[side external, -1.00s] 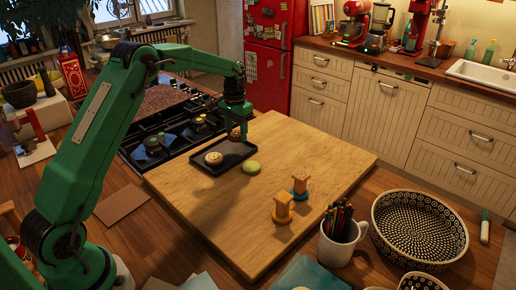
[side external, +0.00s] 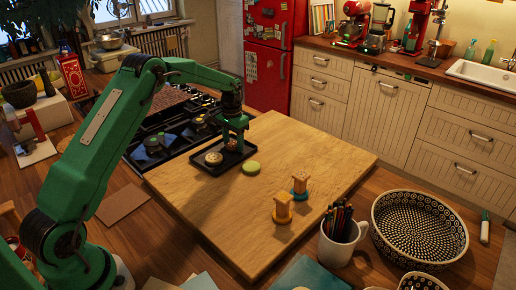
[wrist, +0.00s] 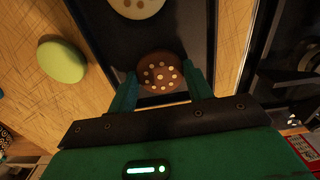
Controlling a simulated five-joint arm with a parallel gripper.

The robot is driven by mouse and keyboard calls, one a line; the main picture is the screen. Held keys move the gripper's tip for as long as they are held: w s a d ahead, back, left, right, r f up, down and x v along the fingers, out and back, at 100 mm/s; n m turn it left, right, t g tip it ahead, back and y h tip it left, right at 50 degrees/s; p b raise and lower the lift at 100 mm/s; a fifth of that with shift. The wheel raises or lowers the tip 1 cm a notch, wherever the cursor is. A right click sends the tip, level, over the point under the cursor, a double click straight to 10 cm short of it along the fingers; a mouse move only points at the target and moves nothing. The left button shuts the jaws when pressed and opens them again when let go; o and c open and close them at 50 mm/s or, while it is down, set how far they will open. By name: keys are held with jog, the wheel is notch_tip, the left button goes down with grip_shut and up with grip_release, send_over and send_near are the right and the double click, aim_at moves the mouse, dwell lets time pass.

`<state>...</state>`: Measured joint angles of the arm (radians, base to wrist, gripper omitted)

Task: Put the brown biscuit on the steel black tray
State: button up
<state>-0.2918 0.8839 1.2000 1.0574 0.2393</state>
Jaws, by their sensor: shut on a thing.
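The brown biscuit (wrist: 162,73), round with pale dots on top, sits between my gripper's (wrist: 162,84) two green fingers in the wrist view. My gripper (side external: 233,147) is shut on it, low over the right part of the black tray (side external: 209,169). In the side view the biscuit shows only as a small dark shape between the fingers. Whether it touches the tray floor is hard to tell. A pale biscuit (side external: 214,158) with dots lies in the tray, left of my gripper; it also shows at the top of the wrist view (wrist: 137,6).
A green biscuit (side external: 251,168) lies on the wooden board (side external: 270,215), just outside the tray. A gas hob (side external: 160,146) is behind the tray. A pencil mug (side external: 340,240) stands near the front.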

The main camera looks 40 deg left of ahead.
aim_at(233, 144)
jog(key=shift+f, duration=0.15)
jog(key=o, duration=1)
jog(key=shift+c, duration=0.2)
notch_tip(233, 144, up, 12)
jog(key=shift+r, duration=0.2)
dwell(0.5)
